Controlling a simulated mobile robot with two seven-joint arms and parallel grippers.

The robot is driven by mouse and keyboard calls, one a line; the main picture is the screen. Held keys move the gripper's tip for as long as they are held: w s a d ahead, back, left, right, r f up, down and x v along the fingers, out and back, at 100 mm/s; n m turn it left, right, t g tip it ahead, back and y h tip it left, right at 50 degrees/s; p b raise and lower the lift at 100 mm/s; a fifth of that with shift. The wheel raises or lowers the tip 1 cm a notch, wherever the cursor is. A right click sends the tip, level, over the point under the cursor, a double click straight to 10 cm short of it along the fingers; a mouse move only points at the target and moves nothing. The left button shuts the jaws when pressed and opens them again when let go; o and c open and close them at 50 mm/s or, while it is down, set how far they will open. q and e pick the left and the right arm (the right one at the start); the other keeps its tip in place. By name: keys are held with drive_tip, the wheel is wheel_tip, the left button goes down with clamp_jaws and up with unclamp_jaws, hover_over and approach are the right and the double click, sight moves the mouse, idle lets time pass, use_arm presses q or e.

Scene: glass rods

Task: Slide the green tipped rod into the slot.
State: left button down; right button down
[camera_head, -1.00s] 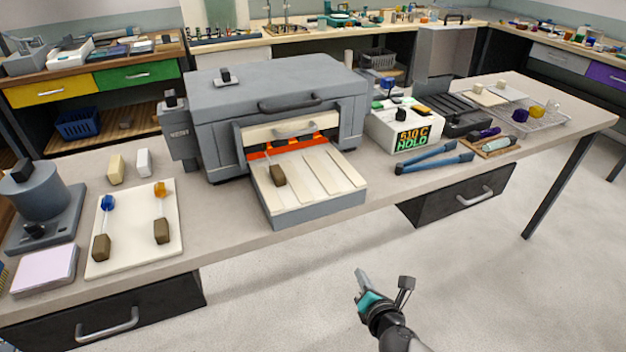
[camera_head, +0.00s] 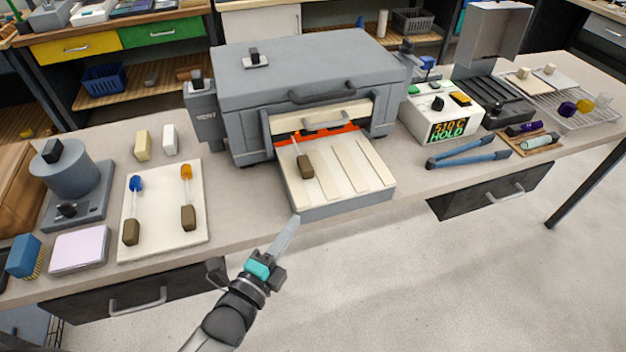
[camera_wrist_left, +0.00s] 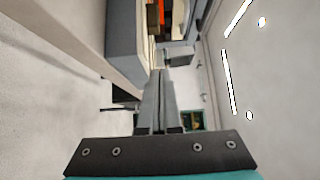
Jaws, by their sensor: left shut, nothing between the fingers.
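The grey kiln (camera_head: 300,75) stands on the bench with its front mouth glowing orange. A cream shelf with parallel slots (camera_head: 350,165) sticks out from the mouth. One rod with a brown handle (camera_head: 305,166) lies on the shelf's left part, its far end towards the mouth; I cannot make out its tip. A blue tipped rod (camera_head: 134,210) and an amber tipped rod (camera_head: 187,200) lie on a cream board. I cannot make out a green tip. My left gripper (camera_head: 293,222) is shut and empty, in front of the shelf. It also shows in the left wrist view (camera_wrist_left: 160,75). My right gripper is not in view.
A controller (camera_head: 442,113) reading 510 C HOLD stands right of the kiln, with blue tongs (camera_head: 468,155) in front. A grey cylinder device (camera_head: 75,178) and a pink block (camera_head: 80,250) are at the left. The floor in front of the bench is clear.

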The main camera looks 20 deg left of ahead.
sight(302, 172)
use_arm(q)
drive_tip(key=w, duration=0.2)
drive_tip(key=w+d, duration=0.1)
drive_tip(key=w, duration=0.2)
drive_tip(key=w+b, duration=0.1)
drive_tip(key=w, duration=0.2)
drive_tip(key=shift+w+d, duration=0.25)
drive_tip(key=shift+d, duration=0.1)
drive_tip(key=w+a, duration=0.2)
drive_tip(key=shift+w+f, duration=0.1)
drive_tip(key=shift+w, duration=0.25)
drive_tip(key=shift+w+a, duration=0.15)
drive_tip(key=shift+w, duration=0.15)
drive_tip(key=shift+w+a+b, duration=0.45)
drive_tip(key=shift+w+a, duration=0.1)
drive_tip(key=shift+w, duration=0.25)
drive_tip(key=shift+w+a+b, duration=0.4)
drive_tip(key=shift+w+a, duration=0.1)
drive_tip(key=shift+w, duration=0.3)
drive_tip(key=shift+s, duration=0.15)
